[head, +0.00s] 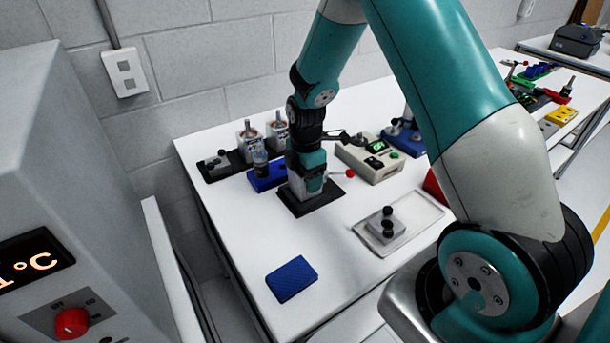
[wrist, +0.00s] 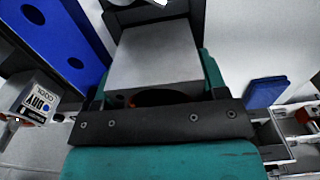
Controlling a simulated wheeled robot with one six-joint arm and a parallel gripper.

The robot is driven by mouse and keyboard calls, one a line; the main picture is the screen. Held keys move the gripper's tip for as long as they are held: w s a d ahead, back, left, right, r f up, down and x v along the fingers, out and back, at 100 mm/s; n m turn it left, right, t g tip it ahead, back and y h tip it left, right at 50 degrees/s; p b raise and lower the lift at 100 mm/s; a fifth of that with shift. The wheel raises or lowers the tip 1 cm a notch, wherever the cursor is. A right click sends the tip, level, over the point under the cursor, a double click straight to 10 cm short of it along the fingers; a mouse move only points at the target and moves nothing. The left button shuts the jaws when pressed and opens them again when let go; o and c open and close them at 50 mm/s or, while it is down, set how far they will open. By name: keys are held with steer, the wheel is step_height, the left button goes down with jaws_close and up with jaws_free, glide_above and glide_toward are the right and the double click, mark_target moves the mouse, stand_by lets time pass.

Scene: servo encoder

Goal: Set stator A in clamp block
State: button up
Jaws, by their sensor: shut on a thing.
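My gripper (head: 307,193) points down at the clamp block, whose black base (head: 330,197) lies on the white table and whose red-knobbed lever (head: 350,173) sticks out to the right. My gripper hides most of the block. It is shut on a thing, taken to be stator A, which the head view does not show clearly. In the wrist view a dark round shape (wrist: 160,97) shows just beyond my gripper's black bar, under a flat grey block. I cannot tell whether the held part is seated in the clamp block.
A blue holder (head: 266,180) stands close on the left, with labelled bottles (head: 248,143) behind it. A cream tester (head: 372,160) with a green display stands behind right. A pale tray (head: 415,232) holds a grey knobbed block (head: 385,229). A blue pad (head: 291,278) lies in front; the table between is clear.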

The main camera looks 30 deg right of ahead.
steer(key=shift+f+b, duration=0.4)
steer(key=shift+f, duration=0.25)
steer(key=o, duration=1.4)
steer(key=shift+o, duration=0.3)
steer(key=shift+r+p, duration=2.55)
steer(key=shift+r, duration=0.6)
